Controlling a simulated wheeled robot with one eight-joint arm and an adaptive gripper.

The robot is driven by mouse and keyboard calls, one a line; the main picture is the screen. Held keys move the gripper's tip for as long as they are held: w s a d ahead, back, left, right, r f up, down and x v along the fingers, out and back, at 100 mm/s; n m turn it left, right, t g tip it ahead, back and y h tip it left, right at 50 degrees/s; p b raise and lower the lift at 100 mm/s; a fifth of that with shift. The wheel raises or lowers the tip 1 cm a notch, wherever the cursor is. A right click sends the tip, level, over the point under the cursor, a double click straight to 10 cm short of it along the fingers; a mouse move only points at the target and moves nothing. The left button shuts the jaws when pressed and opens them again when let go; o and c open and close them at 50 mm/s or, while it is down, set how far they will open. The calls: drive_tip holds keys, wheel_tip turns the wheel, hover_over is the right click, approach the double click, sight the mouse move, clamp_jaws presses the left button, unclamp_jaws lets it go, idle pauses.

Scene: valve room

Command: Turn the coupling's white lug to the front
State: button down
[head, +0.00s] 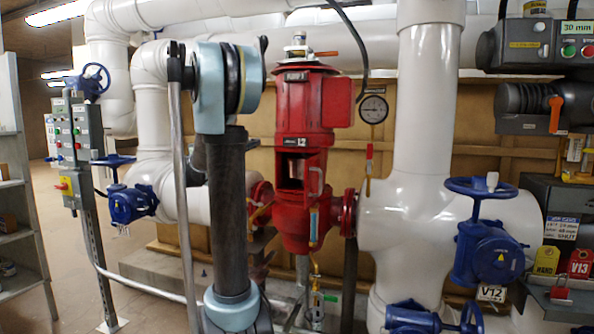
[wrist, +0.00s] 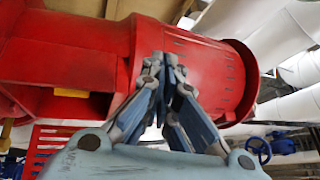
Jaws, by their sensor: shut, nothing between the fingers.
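In the wrist view the red pump body (wrist: 95,45) lies across the picture, close behind my gripper (wrist: 160,62). My gripper's fingers are together at the tips and hold nothing. I cannot tell whether they touch the red surface. In the head view my arm hides the gripper.
A pressure gauge (head: 374,108) hangs right of the pump. White pipes (head: 425,110) and blue valves (head: 487,250) stand to the right. A grey post with switch boxes (head: 75,140) stands at left. Floor (head: 52,220) shows clear beside the shelf (head: 22,200).

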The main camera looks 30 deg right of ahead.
drive_tip(key=s+d+f+m+g+y, duration=0.2)
drive_tip(key=s+f+m+g+y, duration=0.3)
drive_tip(key=f+m+g, duration=0.55)
drive_tip(key=s+d, duration=0.2)
drive_tip(key=d, duration=0.2)
drive_tip(key=s+d+r+n, duration=0.1)
drive_tip(key=s+d, duration=0.1)
drive_tip(key=d, duration=0.2)
drive_tip(key=s+d+n+g+h, duration=0.1)
drive_tip(key=s+d, duration=0.1)
drive_tip(key=d, duration=0.2)
drive_tip(key=shift+s+d+r+n, duration=0.15)
drive_tip(key=shift+s+r+n, duration=0.05)
drive_tip(key=shift+r+n, duration=0.1)
drive_tip(key=shift+t+h, duration=0.25)
drive_tip(key=shift+h, duration=0.05)
